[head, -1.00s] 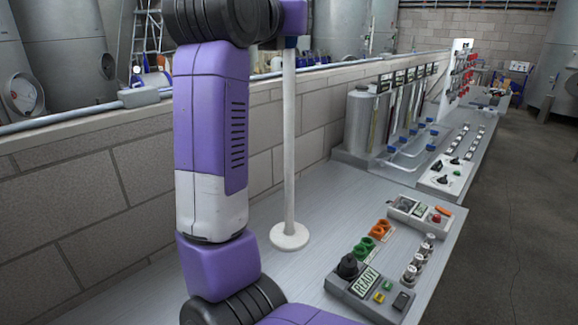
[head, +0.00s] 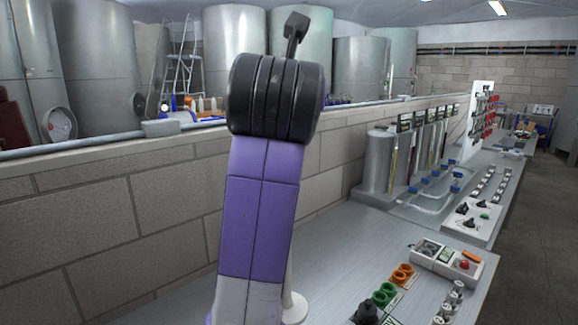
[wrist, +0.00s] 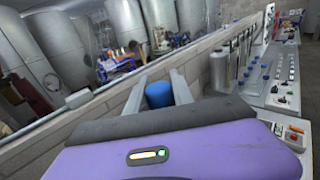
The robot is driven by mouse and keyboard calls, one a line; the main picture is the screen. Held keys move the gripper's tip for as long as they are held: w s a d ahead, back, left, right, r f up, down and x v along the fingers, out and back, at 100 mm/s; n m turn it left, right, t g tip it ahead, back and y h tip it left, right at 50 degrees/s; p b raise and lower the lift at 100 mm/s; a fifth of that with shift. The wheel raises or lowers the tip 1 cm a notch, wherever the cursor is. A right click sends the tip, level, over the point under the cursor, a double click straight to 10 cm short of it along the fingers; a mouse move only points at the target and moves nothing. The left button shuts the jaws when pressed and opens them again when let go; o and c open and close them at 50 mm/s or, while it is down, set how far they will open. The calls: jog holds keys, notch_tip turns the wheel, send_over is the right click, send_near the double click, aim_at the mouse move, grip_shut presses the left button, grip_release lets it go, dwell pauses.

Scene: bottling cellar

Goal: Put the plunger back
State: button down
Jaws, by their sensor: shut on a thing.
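The plunger is a white rod with a round white disc at its lower end and a blue top. In the head view, my purple arm covers most of it; the disc (head: 294,307) and a short piece of rod show low beside the arm. In the wrist view, the blue top (wrist: 159,95) sits between the two grey fingers of my gripper (wrist: 158,88), which is shut on it. The gripper is hidden behind my arm in the head view. I cannot tell whether the disc touches the bench.
A grey bench (head: 340,250) runs along a block wall (head: 150,210). A steel vessel (head: 379,162) with blue-handled piping stands farther back. Large tanks (head: 100,60) stand beyond the wall.

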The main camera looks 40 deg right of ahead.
notch_tip(320, 180, down, 13)
jog(key=shift+f, duration=0.15)
dwell(0.4)
jog(key=shift+f, duration=0.15)
jog(key=c, duration=1.1)
grip_release()
jog(key=b+v, duration=0.1)
jog(key=v, duration=1.1)
jog(key=shift+b, duration=0.3)
